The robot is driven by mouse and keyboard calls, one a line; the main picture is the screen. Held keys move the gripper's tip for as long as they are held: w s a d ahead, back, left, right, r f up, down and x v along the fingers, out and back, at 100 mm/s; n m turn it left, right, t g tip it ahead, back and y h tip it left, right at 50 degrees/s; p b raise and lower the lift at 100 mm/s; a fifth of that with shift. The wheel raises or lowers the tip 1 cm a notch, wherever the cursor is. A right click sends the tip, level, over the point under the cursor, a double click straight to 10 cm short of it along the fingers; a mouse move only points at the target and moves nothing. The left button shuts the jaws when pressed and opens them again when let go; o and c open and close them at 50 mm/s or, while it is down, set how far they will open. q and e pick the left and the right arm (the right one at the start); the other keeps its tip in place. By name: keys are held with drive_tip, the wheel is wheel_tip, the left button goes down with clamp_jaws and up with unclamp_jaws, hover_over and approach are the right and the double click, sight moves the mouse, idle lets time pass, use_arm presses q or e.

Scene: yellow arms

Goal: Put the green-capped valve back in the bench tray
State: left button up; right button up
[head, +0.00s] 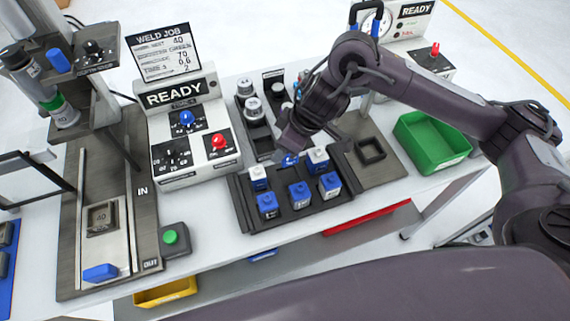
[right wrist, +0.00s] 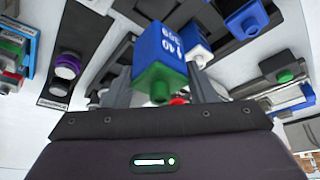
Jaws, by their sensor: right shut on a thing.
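My right gripper (head: 287,157) reaches in from the right and is over the back row of the dark bench tray (head: 306,212). In the right wrist view my right gripper (right wrist: 165,95) is shut on the green-capped valve (right wrist: 175,50), a blue block marked 40 with its green cap towards the camera. In the head view only a small blue part of the held valve (head: 289,161) shows, between two white-topped valves (head: 257,177) and (head: 317,159). I cannot tell whether it touches the tray. My left gripper is not in view.
Blue valves (head: 299,194) stand in the tray's front row. A READY control box (head: 185,130) stands left of the tray, with a press fixture (head: 100,215) beyond it. A green bin (head: 432,142) is at the right. Metal cylinders (head: 252,108) stand behind the tray.

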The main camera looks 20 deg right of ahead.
wheel_tip(320, 180, down, 3)
drive_tip(key=shift+d+f, duration=0.1)
drive_tip(key=shift+f, duration=0.1)
wheel_tip(320, 180, down, 4)
drive_tip(key=shift+f, duration=0.15)
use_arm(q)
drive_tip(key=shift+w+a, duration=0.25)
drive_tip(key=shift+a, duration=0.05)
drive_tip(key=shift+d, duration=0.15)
use_arm(e)
drive_tip(key=o, duration=1)
drive_tip(key=shift+f, duration=0.1)
drive_tip(key=shift+r, duration=0.25)
use_arm(q)
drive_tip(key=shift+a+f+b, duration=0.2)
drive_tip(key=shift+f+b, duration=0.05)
drive_tip(key=shift+b, duration=0.05)
use_arm(e)
drive_tip(key=v, duration=1.2)
